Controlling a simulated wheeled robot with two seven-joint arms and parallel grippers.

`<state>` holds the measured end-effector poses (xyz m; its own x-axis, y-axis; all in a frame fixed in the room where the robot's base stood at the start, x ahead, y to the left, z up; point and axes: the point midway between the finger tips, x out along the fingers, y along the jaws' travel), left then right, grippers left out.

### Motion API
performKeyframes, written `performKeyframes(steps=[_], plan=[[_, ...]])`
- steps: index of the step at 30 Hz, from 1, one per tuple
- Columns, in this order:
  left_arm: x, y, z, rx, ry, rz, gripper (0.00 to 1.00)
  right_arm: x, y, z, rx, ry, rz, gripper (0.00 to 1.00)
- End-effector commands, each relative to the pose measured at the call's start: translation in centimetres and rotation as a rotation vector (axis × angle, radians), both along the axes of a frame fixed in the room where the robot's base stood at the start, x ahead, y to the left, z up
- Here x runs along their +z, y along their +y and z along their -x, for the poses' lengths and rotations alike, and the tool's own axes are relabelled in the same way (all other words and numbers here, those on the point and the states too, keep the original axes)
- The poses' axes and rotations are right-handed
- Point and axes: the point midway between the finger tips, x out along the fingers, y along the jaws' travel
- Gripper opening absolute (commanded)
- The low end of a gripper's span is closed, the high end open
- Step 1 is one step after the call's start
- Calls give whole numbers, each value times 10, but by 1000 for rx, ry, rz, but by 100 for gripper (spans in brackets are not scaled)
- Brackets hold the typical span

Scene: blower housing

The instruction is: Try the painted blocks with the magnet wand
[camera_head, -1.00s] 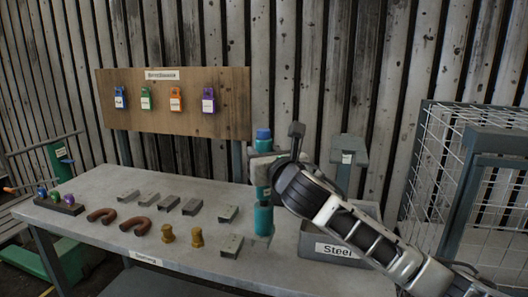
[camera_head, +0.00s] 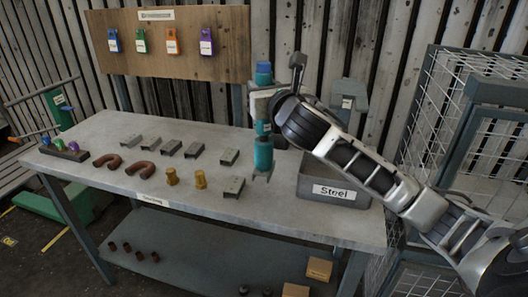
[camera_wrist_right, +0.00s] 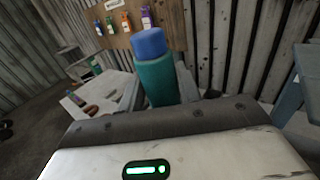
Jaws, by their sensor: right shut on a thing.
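My right gripper (camera_head: 262,105) is shut on the teal magnet wand (camera_head: 263,153), which has a blue top and stands upright. The wand also shows in the right wrist view (camera_wrist_right: 157,75). Its grey lower end is over the table left of the steel bin; I cannot tell whether it touches anything. Several grey blocks lie on the table: one nearest the wand in front (camera_head: 234,187), one behind it (camera_head: 229,156), and others in a row to the left (camera_head: 171,147). Whether they are painted is too small to tell. My left gripper is not in view.
A grey bin labelled "Steel" (camera_head: 340,193) stands at the table's right end. Two brown horseshoe pieces (camera_head: 140,170) and two brass pieces (camera_head: 200,180) lie on the table (camera_head: 180,202). A wooden board (camera_head: 230,45) with coloured tags stands behind. A wire cage (camera_head: 440,110) is at right.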

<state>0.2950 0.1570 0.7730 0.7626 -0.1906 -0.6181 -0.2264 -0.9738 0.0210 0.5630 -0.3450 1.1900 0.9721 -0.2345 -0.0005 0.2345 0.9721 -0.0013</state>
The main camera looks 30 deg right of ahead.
Motion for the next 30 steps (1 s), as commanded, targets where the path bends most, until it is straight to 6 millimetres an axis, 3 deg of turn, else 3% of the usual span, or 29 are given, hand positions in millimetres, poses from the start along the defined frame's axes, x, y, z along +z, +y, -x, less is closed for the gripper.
performKeyframes(steps=[11,30], plan=[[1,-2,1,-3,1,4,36,8,0,0,0,-8,2,0],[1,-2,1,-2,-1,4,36,70,0,0,-1,-8,2,0]])
